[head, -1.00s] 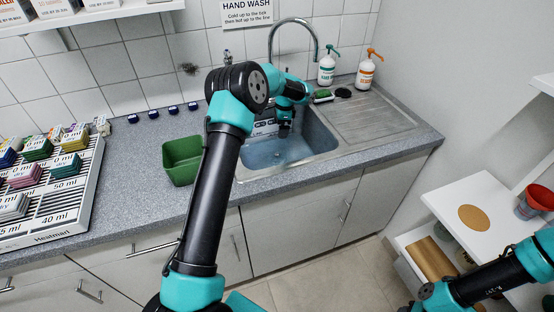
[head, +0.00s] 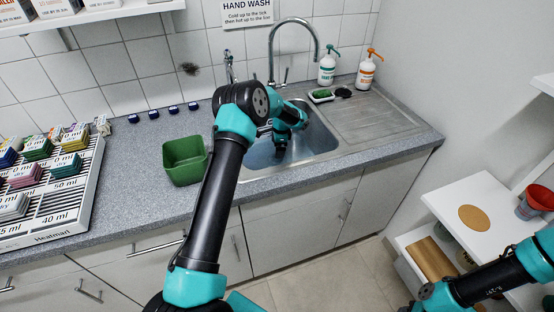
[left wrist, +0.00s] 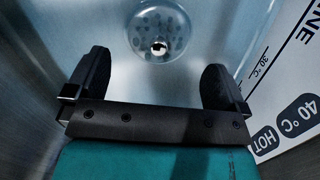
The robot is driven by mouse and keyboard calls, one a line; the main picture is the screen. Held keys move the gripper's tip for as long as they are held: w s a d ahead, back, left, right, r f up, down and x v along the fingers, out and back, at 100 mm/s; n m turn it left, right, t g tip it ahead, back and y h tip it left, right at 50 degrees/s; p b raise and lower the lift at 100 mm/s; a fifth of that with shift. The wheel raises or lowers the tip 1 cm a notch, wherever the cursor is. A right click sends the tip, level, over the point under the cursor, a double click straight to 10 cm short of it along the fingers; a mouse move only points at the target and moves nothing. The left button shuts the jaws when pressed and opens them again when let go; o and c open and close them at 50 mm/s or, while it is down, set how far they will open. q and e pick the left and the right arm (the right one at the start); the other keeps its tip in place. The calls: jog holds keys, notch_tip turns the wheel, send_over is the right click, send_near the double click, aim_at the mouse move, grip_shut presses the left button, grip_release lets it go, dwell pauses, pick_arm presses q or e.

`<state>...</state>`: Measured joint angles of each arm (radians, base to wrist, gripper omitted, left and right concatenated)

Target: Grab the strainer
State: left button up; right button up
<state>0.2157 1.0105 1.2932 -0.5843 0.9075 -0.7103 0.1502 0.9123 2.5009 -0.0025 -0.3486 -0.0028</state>
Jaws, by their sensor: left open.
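The strainer (left wrist: 157,24) is a round, perforated metal piece with a small bright knob in its middle, on the sink floor at the top of the left wrist view. My left gripper (left wrist: 155,72) is open with nothing between its fingers; the strainer lies beyond the fingertips, centred roughly between them. In the head view my left gripper (head: 279,153) is down inside the sink (head: 319,130), and I cannot make out the strainer behind it. My right arm comes in at the lower right; its gripper is out of the picture.
A marked temperature panel (left wrist: 290,95) stands close on the right in the wrist view. A tall tap (head: 316,45) rises behind the sink. A green bin (head: 182,165) stands left of it, and two pump bottles (head: 327,68) (head: 367,72) stand behind the drainboard (head: 375,120).

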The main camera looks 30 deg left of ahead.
pick_arm(q)
jog(key=shift+s+a+f, duration=0.1)
jog(key=shift+f, duration=2.45)
jog(key=shift+c, duration=0.2)
